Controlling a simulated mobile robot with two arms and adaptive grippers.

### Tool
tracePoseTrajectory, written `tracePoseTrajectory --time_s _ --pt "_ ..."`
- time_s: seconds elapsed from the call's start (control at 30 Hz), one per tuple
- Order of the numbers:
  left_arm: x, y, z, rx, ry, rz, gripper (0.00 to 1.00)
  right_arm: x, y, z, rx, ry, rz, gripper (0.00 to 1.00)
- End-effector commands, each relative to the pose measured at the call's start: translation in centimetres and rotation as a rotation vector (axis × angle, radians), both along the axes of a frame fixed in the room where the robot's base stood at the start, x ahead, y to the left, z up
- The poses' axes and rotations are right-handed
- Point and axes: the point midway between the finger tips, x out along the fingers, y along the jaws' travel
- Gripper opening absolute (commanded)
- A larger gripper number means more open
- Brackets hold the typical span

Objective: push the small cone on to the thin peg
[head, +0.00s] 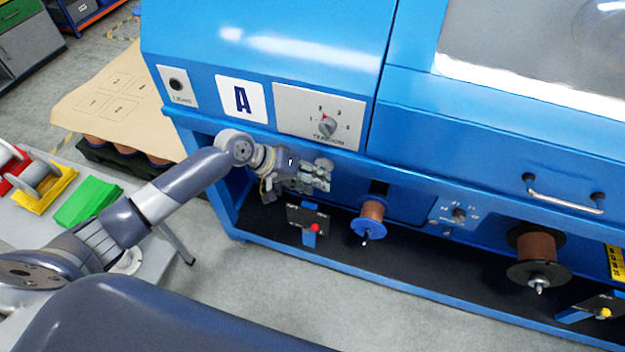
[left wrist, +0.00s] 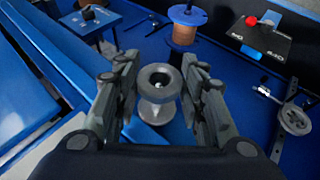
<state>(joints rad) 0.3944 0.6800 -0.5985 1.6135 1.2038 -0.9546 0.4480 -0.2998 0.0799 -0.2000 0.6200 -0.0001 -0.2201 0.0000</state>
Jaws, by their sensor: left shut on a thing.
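My left gripper (head: 316,178) is in front of the blue machine, under its tension dial panel. In the left wrist view my left gripper (left wrist: 160,72) is shut on the small cone (left wrist: 158,88), a grey flared piece with a dark hole facing the camera. In the head view the cone is hard to tell from the fingers. A small copper spool (head: 372,209) on a blue flange sits to the right of the gripper, with a thin peg (head: 365,238) sticking out; the spool also shows in the left wrist view (left wrist: 184,32). The gripper and cone are apart from it. My right gripper is out of view.
A black box with a red button (head: 315,227) stands just below the gripper. A larger copper spool (head: 536,248) is mounted further right. A grey wheel (left wrist: 295,120) shows at the right of the left wrist view. Coloured trays (head: 88,202) lie on a side table.

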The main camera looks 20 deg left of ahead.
Motion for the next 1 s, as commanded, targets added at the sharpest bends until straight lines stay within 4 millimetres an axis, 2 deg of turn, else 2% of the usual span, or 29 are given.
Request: tracePoseTrajectory --time_s 0.7,1.0 --pt "2.5 -0.1 0.0 -0.001 -0.002 0.001 0.12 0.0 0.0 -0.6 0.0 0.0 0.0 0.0" --pt "3.0 -0.1 0.1 -0.001 -0.002 0.0 0.12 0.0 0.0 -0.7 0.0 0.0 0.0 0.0"
